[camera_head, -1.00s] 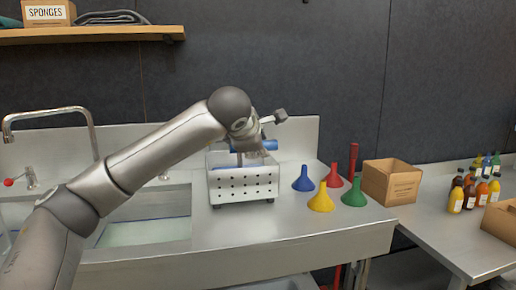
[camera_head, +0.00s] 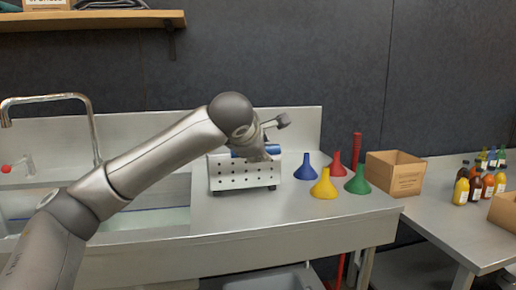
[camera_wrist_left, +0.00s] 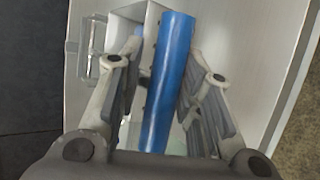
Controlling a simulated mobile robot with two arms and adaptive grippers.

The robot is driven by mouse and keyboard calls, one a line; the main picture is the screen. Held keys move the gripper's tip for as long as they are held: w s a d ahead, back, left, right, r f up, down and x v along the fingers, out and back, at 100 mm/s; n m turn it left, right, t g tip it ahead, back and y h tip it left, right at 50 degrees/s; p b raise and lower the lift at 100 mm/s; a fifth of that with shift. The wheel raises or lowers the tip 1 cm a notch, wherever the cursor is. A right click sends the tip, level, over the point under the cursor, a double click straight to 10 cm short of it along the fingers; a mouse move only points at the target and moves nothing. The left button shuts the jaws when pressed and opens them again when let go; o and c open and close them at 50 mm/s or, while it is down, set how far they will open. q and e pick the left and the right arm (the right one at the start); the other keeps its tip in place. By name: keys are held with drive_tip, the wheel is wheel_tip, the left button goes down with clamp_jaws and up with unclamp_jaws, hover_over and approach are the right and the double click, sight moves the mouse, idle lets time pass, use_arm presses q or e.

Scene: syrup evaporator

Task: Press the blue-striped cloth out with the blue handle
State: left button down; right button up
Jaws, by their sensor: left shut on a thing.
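The blue handle (camera_head: 238,153) sits low at the top of a white perforated press box (camera_head: 243,178) on the steel counter. In the left wrist view, the handle (camera_wrist_left: 172,50) runs lengthwise between the fingers of my left gripper (camera_wrist_left: 165,88), which is shut on it. In the head view, my left gripper (camera_head: 258,151) is over the box's right part and covers some of the handle. The blue-striped cloth cannot be made out in the head view; the box walls, handle and gripper hide the inside. My right gripper is not in view.
Blue (camera_head: 306,168), red (camera_head: 336,165), yellow (camera_head: 324,186) and green (camera_head: 358,181) funnels stand right of the box, near an open cardboard box (camera_head: 395,174). A sink (camera_head: 145,220) with a tap (camera_head: 95,130) lies left. Several bottles (camera_head: 480,186) stand far right.

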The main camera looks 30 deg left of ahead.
use_arm(q)
drive_tip(key=shift+f, duration=0.15)
drive_tip(key=c, duration=1.2)
unclamp_jaws()
drive_tip(key=shift+w, duration=0.1)
drive_tip(key=shift+s+d+r, duration=0.15)
drive_tip(key=shift+s+r, duration=0.15)
drive_tip(key=shift+s, duration=0.05)
drive_tip(key=v, duration=1.1)
drive_tip(key=shift+s, duration=0.15)
drive_tip(key=shift+c, duration=0.4)
